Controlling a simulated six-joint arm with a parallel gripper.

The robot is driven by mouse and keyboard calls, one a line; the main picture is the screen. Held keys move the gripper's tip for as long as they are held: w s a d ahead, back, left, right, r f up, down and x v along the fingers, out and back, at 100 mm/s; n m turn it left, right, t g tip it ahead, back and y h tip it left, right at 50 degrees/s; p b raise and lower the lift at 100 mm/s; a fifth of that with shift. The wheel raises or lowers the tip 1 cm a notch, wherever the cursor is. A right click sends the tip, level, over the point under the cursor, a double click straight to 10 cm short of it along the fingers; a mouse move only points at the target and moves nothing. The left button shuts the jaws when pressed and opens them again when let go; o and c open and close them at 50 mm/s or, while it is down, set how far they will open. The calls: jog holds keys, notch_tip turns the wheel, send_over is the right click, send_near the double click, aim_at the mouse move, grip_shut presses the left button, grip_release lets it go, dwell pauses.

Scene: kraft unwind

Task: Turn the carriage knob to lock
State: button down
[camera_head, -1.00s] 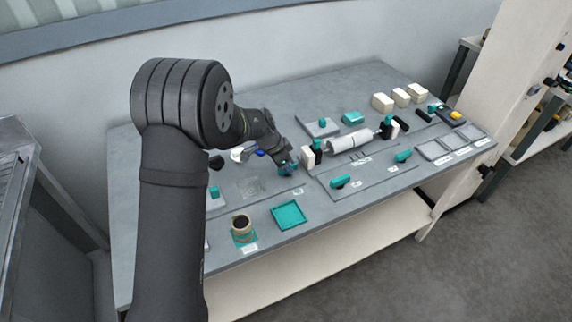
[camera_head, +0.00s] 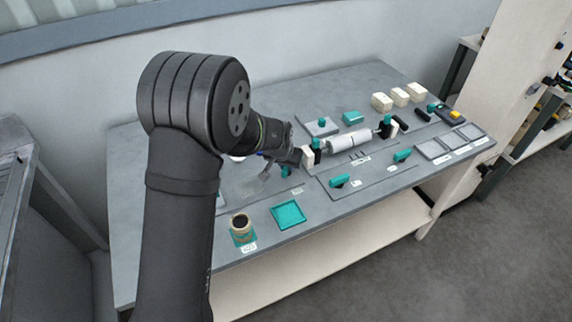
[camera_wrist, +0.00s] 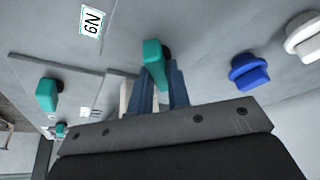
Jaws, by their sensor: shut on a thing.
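A teal knob (camera_wrist: 153,54) stands at the fingertips of my gripper (camera_wrist: 161,72) in the wrist view. The two blue-grey fingers are shut on it, and they hide its lower part. I take it as the carriage knob. In the head view the knob (camera_head: 286,171) shows just below my gripper (camera_head: 290,160), left of a white end block (camera_head: 308,160) of the roller carriage. My wrist is tilted there and covers part of this area. The knob's exact angle, and whether it is at lock, cannot be told.
A blue knob (camera_wrist: 248,71) and a white knob (camera_wrist: 304,38) stand right of my fingers in the wrist view. Another teal knob (camera_wrist: 47,94) is at left. A white roller (camera_head: 342,142) lies beyond the end block. A teal tray (camera_head: 289,214) sits in front.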

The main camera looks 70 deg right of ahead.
jog(key=n, duration=0.2)
jog(key=n+t, duration=0.1)
jog(key=n, duration=0.1)
jog(key=shift+s+t, duration=0.15)
jog(key=shift+t, duration=0.15)
jog(key=shift+n+t+y, duration=0.6)
jog(key=shift+n, duration=1.3)
jog(key=shift+d, duration=0.1)
jog(key=c, duration=1.4)
grip_release()
jog(key=shift+o, duration=0.2)
jog(key=v, duration=1.7)
jog(key=shift+s+r, duration=0.15)
jog(key=shift+s, duration=0.1)
